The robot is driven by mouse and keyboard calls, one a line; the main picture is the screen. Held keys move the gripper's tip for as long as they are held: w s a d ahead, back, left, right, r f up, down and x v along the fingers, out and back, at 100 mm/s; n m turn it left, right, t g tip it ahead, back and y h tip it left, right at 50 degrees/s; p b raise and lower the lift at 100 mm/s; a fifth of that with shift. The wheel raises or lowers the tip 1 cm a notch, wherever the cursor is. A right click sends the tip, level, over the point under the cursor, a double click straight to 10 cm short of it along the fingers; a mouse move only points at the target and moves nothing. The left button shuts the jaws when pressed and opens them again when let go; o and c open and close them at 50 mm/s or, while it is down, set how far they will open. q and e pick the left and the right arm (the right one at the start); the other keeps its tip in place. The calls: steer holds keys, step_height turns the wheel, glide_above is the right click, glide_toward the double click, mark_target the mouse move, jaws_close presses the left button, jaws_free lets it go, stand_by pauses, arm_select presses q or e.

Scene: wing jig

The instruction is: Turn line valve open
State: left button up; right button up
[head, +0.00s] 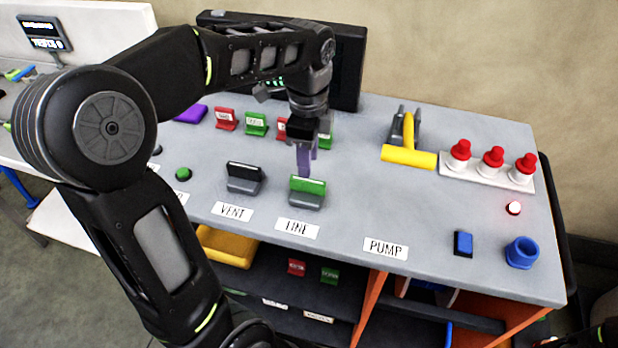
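The line valve (308,192) is a small grey block with a green upper part, on the grey bench top behind the LINE label (297,228). My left gripper (306,168) points down from above, with its purple-grey fingers right at the back upper edge of the line valve. The fingers look close together, and whether they touch the valve or have a gap between them cannot be made out. The gripper hides part of the row of tags behind it.
A black-topped vent valve (244,178) stands left of the line valve. A yellow-handled lever (408,155), red-capped knobs (492,158), a blue switch (463,243) and a blue socket (521,252) are to the right. The bench between the line valve and the PUMP label (385,248) is clear.

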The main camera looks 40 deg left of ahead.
mark_target(308, 181)
arm_select(q)
step_height(308, 181, down, 7)
steer(key=shift+f+p, duration=0.15)
steer(key=shift+p, duration=0.15)
jaws_close()
stand_by(0.4)
